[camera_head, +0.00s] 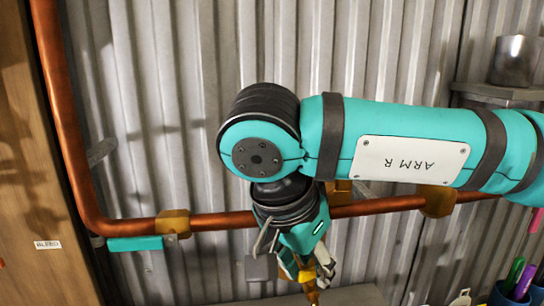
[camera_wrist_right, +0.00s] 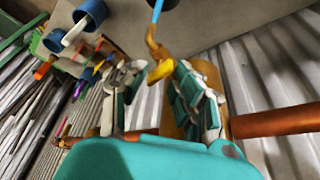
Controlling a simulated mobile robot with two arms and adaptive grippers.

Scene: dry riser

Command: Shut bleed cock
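The copper pipe (camera_head: 225,222) runs down the left and then across to the right. A brass fitting with a curved brass spout (camera_head: 312,293) hangs below it, mostly hidden by my right arm. The right wrist view shows the brass body (camera_wrist_right: 173,112) and a yellow piece (camera_wrist_right: 161,71), perhaps its handle. My right gripper (camera_head: 308,270) is at this fitting. In the wrist view its fingers (camera_wrist_right: 163,100) stand apart, with the yellow piece between them, close to the right finger. I cannot tell whether they touch. A "BLEED" label (camera_head: 47,244) is on the wooden post. My left gripper is not in view.
A teal lever (camera_head: 135,243) lies along the pipe beside another brass fitting (camera_head: 173,223) at the left. A metal cup (camera_head: 515,60) stands on a shelf at the upper right. Blue cups with pens (camera_head: 518,293) stand at the lower right. Corrugated metal wall (camera_head: 175,90) is behind.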

